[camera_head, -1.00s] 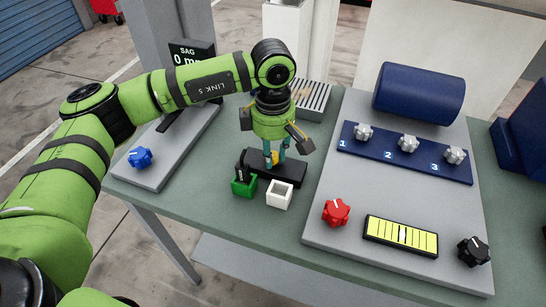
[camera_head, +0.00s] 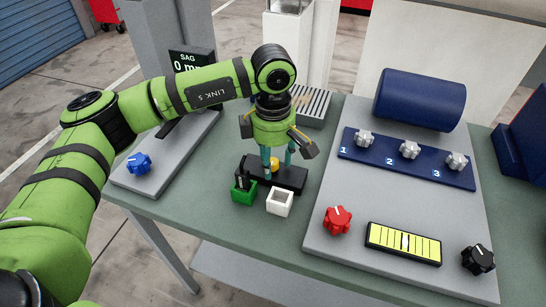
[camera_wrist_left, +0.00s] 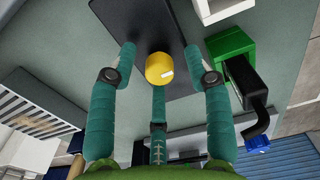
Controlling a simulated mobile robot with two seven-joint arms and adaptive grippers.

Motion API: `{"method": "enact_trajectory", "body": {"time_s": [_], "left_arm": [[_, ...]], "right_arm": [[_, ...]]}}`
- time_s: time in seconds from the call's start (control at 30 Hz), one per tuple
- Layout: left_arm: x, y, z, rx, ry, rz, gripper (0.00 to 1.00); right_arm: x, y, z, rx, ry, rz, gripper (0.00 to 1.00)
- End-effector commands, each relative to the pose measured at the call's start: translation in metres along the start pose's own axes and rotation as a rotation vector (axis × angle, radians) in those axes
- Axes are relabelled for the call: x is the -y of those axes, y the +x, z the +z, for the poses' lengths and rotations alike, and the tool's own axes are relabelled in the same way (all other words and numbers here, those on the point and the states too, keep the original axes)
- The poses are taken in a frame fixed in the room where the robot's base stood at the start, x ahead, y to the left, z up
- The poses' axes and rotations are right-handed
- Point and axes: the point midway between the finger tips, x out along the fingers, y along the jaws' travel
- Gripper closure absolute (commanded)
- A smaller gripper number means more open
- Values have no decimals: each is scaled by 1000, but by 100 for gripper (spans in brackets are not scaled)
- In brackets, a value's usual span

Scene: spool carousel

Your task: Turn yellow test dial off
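The yellow dial (camera_head: 274,164) stands on a black base plate (camera_head: 291,178) on the table. In the left wrist view the yellow dial (camera_wrist_left: 159,67) is round with a white mark on its side, and the black plate (camera_wrist_left: 140,22) lies under it. My left gripper (camera_head: 277,160) points down over the dial. In the left wrist view its teal fingers (camera_wrist_left: 166,62) are spread on either side of the dial, with clear gaps and no contact visible. My right gripper is not in view.
A green box (camera_head: 243,192) holding a black item and a white open box (camera_head: 280,202) stand close in front of the plate. A grey panel with a red knob (camera_head: 337,220), a black knob (camera_head: 478,259) and a yellow gauge (camera_head: 403,243) is to the right. A blue knob (camera_head: 139,163) is left.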

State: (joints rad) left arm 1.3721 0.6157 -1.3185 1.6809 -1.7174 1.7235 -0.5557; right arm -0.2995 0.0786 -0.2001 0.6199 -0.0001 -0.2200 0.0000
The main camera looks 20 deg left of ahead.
Motion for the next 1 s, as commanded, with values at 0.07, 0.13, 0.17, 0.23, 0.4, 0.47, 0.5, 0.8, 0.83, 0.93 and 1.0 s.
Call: {"method": "enact_trajectory", "body": {"time_s": [0.07, 0.13, 0.17, 0.23, 0.4, 0.47, 0.5, 0.8, 0.83, 0.93, 1.0], "left_arm": [[0, 0, 0, 0, 0, 1, 50], [0, -1, 0, 0, 0, 1, 50], [0, -2, 0, 0, 0, 1, 50], [-1, -7, 0, 1, 0, 2, 50], [-1, -35, 0, 1, 1, 6, 50], [-1, -48, 0, 1, 0, 6, 50], [-1, -57, 0, 1, 0, 6, 50], [-1, -109, 0, 0, 0, 3, 50], [0, -112, 0, 0, 0, 2, 50], [0, -118, 0, 0, 0, 0, 50], [0, -120, 0, 0, 0, 0, 50]], "right_arm": [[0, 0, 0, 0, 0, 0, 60], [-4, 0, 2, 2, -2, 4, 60], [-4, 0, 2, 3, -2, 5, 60], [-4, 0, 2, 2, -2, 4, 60], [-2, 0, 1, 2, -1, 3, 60], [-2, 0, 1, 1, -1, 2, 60], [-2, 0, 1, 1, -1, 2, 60], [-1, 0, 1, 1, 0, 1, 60], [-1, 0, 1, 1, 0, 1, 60], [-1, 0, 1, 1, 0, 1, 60], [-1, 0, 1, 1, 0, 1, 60]]}}
